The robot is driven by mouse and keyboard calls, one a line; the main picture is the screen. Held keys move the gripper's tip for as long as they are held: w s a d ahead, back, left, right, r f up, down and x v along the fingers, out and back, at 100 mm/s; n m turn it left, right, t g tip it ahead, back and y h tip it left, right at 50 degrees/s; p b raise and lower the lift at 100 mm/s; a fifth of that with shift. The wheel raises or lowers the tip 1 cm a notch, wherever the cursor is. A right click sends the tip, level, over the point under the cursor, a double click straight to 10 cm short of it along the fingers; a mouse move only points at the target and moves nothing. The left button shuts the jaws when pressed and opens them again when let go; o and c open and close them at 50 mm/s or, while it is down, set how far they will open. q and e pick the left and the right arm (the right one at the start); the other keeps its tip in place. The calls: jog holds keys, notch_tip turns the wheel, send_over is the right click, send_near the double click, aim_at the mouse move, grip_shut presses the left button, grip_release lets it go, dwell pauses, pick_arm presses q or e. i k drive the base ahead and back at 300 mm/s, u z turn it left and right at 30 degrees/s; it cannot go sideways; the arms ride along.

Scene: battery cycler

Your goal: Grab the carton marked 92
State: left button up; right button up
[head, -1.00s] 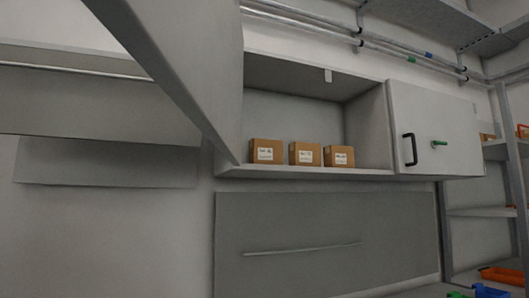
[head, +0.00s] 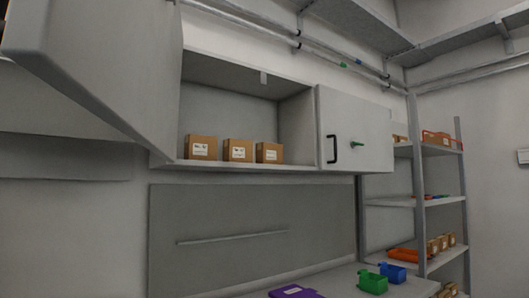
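Three brown cartons with white labels stand side by side on the floor of an open wall cabinet (head: 300,168) in the head view. They are the left carton (head: 201,147), the middle carton (head: 238,150) and the right carton (head: 269,152). The print on their labels is too small to read, so I cannot tell which is marked 92. Neither of my grippers is in view.
The cabinet's left door (head: 110,70) stands open toward me; its right door (head: 350,130) is shut, with a black handle. Below are a green bin (head: 372,283), a blue bin (head: 393,273) and a purple item (head: 296,292). A shelf rack (head: 418,190) stands at right.

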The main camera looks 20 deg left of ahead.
aim_at(197, 147)
jog(key=z, duration=0.6)
jog(key=i, duration=2.3)
jog(key=u, duration=3.4)
